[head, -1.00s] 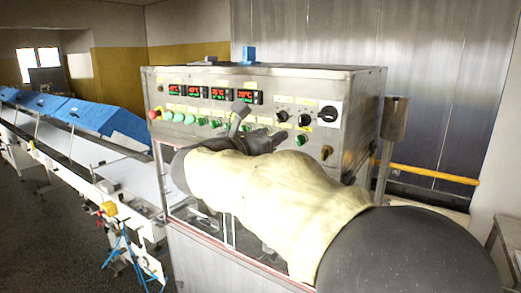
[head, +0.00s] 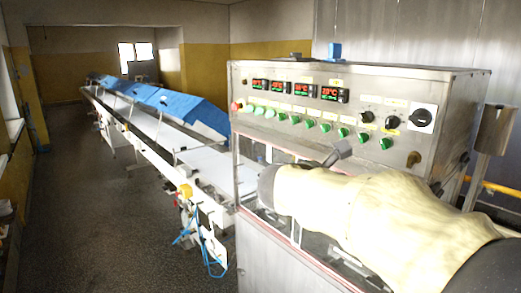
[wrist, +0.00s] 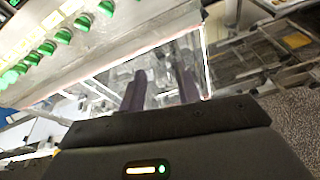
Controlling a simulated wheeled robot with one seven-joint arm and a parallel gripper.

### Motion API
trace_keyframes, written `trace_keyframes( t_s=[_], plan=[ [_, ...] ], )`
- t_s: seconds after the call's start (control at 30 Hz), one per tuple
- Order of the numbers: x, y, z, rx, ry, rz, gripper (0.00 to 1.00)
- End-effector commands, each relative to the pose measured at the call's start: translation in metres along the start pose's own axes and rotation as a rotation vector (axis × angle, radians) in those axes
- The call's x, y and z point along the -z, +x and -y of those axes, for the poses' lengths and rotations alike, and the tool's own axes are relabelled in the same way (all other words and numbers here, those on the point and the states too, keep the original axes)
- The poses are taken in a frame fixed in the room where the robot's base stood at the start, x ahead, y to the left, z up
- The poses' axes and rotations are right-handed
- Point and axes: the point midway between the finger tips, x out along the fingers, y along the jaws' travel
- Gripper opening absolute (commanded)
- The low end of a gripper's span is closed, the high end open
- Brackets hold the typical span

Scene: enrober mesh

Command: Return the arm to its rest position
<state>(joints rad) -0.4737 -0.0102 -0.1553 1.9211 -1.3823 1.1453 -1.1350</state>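My arm in its cream cover (head: 350,205) reaches in from the lower right of the head view, in front of the machine's control panel (head: 300,135). Only a grey piece of my gripper (head: 340,153) shows above the arm there; the rest is hidden behind the arm. In the wrist view the two dark fingers of my gripper (wrist: 161,88) stand apart with nothing seen between them. Behind them is the machine's clear window (wrist: 170,65), and green buttons (wrist: 62,36) are at upper left.
The steel machine cabinet (head: 275,255) stands close to my arm. A long conveyor (head: 150,140) with blue covers (head: 165,103) runs off to the back left, with blue hoses (head: 212,258) by its near leg. The dark floor (head: 90,210) on the left is clear.

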Motion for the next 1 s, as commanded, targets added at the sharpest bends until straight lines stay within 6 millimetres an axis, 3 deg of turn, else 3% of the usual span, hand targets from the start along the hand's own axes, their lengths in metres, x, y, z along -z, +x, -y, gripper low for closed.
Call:
trace_keyframes(
  t_s=[0.03, 0.2, 0.5, 0.73, 0.9, 1.0],
  plan=[
    [0.026, 0.009, 0.012, 0.028, 0.062, -0.084, 0.33],
    [0.113, 0.018, 0.051, 0.161, 0.353, -0.364, 0.33],
    [0.234, -0.004, 0.111, 0.569, 0.997, -0.685, 0.33],
    [0.291, -0.027, 0.143, 0.971, 1.565, -0.716, 0.33],
    [0.309, -0.035, 0.155, 1.166, 1.854, -0.653, 0.33],
    [0.312, -0.036, 0.157, 1.201, 1.907, -0.635, 0.33]
  ],
)
